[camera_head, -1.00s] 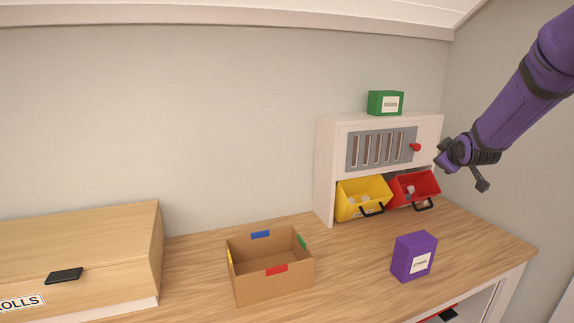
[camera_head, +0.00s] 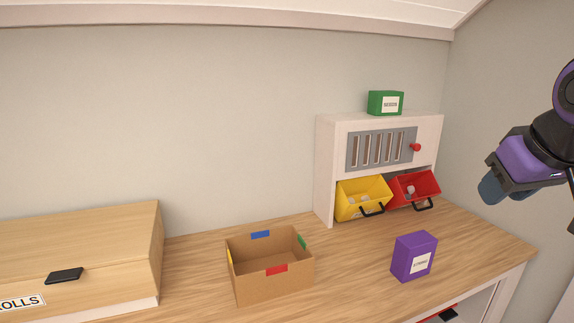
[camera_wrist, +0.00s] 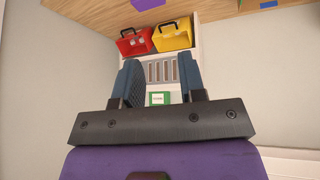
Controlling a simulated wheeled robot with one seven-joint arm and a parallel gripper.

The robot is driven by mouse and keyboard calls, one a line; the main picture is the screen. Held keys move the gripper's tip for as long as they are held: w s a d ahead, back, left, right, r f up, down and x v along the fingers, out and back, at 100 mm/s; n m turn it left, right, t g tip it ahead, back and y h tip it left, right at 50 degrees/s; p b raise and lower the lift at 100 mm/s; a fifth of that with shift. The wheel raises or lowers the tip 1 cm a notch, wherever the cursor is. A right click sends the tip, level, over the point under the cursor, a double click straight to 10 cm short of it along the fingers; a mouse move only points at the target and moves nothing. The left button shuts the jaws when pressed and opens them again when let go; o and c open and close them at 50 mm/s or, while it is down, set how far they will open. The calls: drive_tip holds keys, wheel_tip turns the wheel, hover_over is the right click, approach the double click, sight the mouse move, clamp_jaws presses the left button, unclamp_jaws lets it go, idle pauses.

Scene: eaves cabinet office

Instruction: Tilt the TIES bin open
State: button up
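A white cabinet (camera_head: 325,170) stands at the back right of the desk with two bins tilted forward. The yellow bin (camera_head: 349,205) and the red bin (camera_head: 425,189) both show their insides, with small pale things in them and black handles in front. I cannot read a TIES label on either. In the wrist view the picture is turned over, with the red bin (camera_wrist: 128,47) left of the yellow bin (camera_wrist: 172,37). My gripper (camera_head: 505,188) is right of the cabinet, in the air, apart from the bins. Its fingers (camera_wrist: 160,80) are spread with nothing between them.
A green box (camera_head: 385,103) sits on the cabinet, whose front has a grey slotted panel and red knob (camera_head: 415,147). A purple box (camera_head: 405,255) and an open cardboard box (camera_head: 270,290) stand on the desk. A wooden chest (camera_head: 80,245) is at left.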

drive_tip(key=s+a+f+m+g, duration=0.1)
drive_tip(key=s, duration=0.7)
drive_tip(key=shift+s+a+f, duration=0.3)
drive_tip(key=shift+a+f, duration=0.05)
drive_tip(key=shift+f, duration=0.05)
